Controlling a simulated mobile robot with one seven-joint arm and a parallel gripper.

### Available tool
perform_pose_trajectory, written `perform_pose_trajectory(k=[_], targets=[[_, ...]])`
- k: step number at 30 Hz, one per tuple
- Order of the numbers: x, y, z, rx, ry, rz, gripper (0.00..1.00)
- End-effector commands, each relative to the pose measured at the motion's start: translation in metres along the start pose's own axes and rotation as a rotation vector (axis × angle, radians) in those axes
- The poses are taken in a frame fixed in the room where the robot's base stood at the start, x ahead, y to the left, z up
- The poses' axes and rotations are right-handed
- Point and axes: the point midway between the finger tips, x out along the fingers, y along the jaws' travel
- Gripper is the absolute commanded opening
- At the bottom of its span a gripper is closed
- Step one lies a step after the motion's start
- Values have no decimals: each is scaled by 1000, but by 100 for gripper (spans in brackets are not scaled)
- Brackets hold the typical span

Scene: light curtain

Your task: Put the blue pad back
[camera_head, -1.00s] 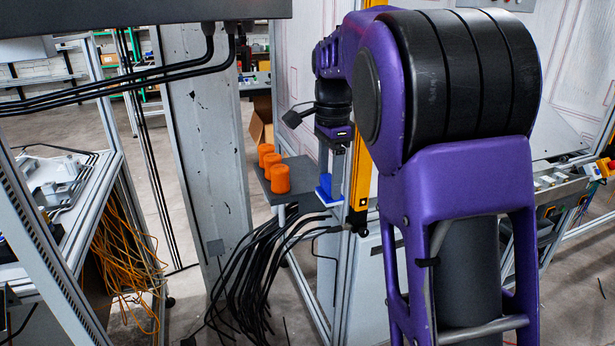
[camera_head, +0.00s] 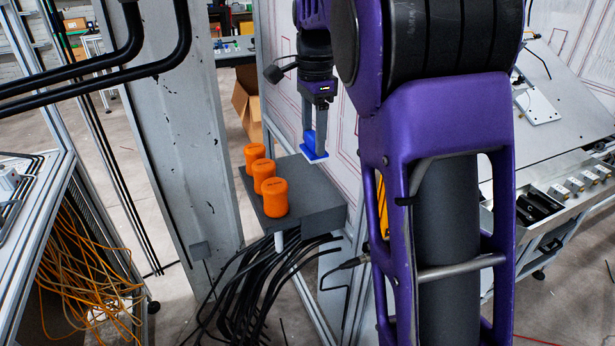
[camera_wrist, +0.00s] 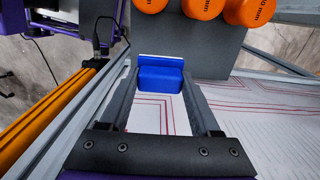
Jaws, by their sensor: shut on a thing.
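The blue pad (camera_head: 313,147) is between the fingertips of my gripper (camera_head: 307,132), which is shut on it. In the head view the pad hangs near the right back part of a dark grey shelf (camera_head: 312,205); I cannot tell whether it touches the shelf. In the wrist view the blue pad (camera_wrist: 161,78) sits between the two finger ends of my gripper (camera_wrist: 160,85), with a thin white layer along its far edge. The grey shelf (camera_wrist: 200,50) lies beyond it there.
Three orange cylinders (camera_head: 270,187) stand in a row on the shelf's left side. A grey pillar (camera_head: 180,140) rises to the left. Black cables (camera_head: 250,285) hang below the shelf. In the wrist view an orange post (camera_wrist: 45,120) runs along the left. The shelf's right part is bare.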

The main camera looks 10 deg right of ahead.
Motion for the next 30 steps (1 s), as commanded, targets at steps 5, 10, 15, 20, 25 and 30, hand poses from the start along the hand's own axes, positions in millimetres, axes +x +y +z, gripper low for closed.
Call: perform_pose_trajectory(k=[5, 10, 15, 20, 25, 30], targets=[[14, 0, 0, 0, -1, 2, 12], [47, 1, 0, 0, -1, 3, 12], [63, 0, 0, 0, 0, -1, 12], [79, 1, 0, 0, -1, 2, 12], [100, 0, -1, 0, -1, 1, 12], [100, 0, -1, 0, 0, 0, 12]])
